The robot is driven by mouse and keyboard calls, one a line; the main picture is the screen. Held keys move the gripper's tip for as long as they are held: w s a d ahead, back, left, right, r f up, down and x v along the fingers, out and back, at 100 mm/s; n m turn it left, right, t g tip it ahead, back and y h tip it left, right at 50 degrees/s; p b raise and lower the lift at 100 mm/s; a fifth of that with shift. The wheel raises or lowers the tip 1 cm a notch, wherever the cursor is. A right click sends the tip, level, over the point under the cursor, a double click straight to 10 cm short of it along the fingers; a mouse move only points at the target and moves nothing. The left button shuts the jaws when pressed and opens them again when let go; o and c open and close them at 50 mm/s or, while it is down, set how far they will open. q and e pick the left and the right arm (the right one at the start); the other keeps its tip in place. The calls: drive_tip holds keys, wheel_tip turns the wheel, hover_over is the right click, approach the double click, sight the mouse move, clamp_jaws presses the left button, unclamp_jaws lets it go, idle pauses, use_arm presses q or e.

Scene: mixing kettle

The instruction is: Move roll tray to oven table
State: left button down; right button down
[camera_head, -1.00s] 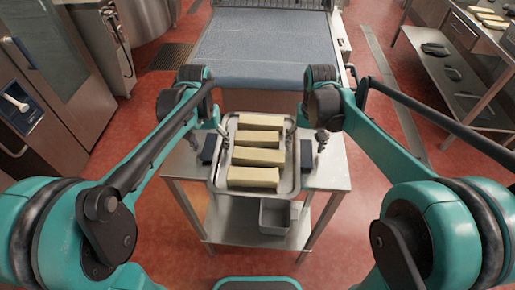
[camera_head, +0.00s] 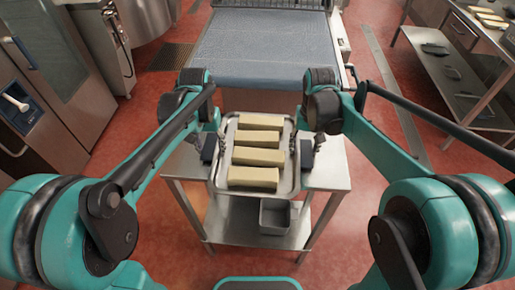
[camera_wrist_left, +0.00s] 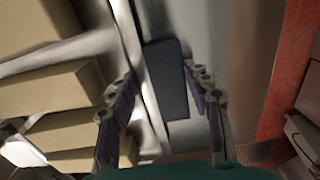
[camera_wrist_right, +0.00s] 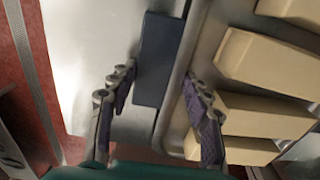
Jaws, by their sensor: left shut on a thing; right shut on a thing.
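The roll tray (camera_head: 296,178) is a shallow metal tray on a small steel table (camera_head: 330,165), holding several pale oblong dough blocks (camera_head: 256,157). My left gripper (camera_head: 220,138) is at the tray's left side. In the left wrist view its fingers (camera_wrist_left: 160,105) straddle the tray rim (camera_wrist_left: 146,85) and are shut on it. My right gripper (camera_head: 300,142) is at the right side. In the right wrist view its fingers (camera_wrist_right: 155,100) straddle the other rim (camera_wrist_right: 178,85) and are shut on it. The contact points are partly hidden in the head view.
Dark pads (camera_head: 208,148) (camera_head: 307,153) flank the tray on the tabletop. A grey bin (camera_head: 274,215) stands on the lower shelf. A blue-topped conveyor (camera_head: 265,50) is behind the table. A steel table (camera_head: 480,35) with pale pieces stands far right. Red floor is clear between.

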use_arm(q)
drive_tip(key=shift+a+r, duration=0.1)
use_arm(e)
drive_tip(key=shift+d+r, duration=0.1)
